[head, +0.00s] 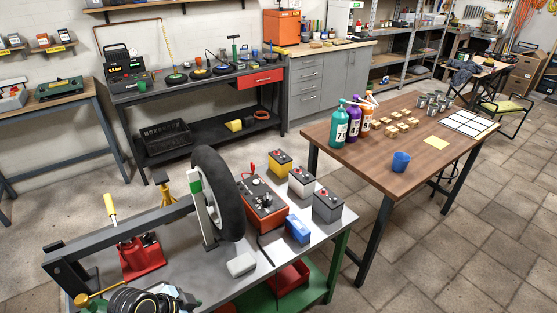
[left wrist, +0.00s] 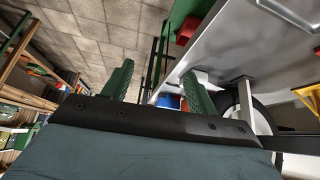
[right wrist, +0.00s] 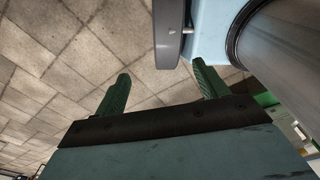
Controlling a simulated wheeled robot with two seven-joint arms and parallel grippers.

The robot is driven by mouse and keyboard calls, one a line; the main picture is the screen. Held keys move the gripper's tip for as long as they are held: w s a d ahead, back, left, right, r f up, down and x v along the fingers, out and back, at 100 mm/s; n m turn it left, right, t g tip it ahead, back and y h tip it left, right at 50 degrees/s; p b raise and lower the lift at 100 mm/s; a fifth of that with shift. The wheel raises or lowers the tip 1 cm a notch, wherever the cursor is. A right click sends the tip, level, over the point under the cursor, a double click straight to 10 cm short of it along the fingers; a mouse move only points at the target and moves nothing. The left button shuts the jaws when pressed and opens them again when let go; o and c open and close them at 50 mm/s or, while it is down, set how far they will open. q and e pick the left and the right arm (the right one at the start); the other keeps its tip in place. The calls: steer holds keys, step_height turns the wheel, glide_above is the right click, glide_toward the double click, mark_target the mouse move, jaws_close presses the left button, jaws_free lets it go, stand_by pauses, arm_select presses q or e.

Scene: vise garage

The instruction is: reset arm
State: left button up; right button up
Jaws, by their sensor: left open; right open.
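My left gripper (left wrist: 158,84) shows in the left wrist view with its two green fingers apart and nothing between them. The grey workbench top and a wheel (left wrist: 262,115) lie beyond it to the right. My right gripper (right wrist: 160,84) shows in the right wrist view, also with green fingers apart and empty. Behind its fingers is bare tiled floor (right wrist: 60,50); a pale blue and grey part, seemingly of my own body, fills the upper right. Neither gripper can be made out in the head view.
The grey workbench (head: 320,235) in front carries an upright tire (head: 222,195), a red jack (head: 140,258), batteries (head: 328,205) and a blue box (head: 298,230). A wooden table (head: 350,165) at right holds bottles and a blue cup (head: 401,161). Open floor lies at lower right.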

arm_select(q)
steer(key=s+a+f+n+y+b, duration=0.1)
steer(key=s+a+f+n, duration=0.1)
steer(key=f, duration=0.6)
steer(key=s+a+f+n+y+b, duration=0.1)
steer(key=s+a+f+n+y, duration=0.15)
steer(key=f, duration=0.45)
arm_select(e)
steer(key=w+f+t, duration=0.1)
steer(key=w+f, duration=0.1)
steer(key=w, duration=0.5)
arm_select(q)
steer(key=s+a+f+n+g+y+b, duration=0.1)
steer(key=s+f, duration=0.8)
steer(key=s, duration=0.4)
steer(key=s+a+f+n+g+b, duration=0.1)
steer(key=s+f+n+b, duration=0.1)
steer(key=s+f, duration=0.8)
steer(key=s, duration=0.3)
steer(key=shift+s+f+g+y, duration=0.3)
steer(key=shift+y, duration=0.05)
arm_select(e)
steer(key=shift+g, duration=0.3)
steer(key=s+f, duration=0.3)
steer(key=shift+s+a, duration=0.1)
steer(key=shift+s, duration=0.2)
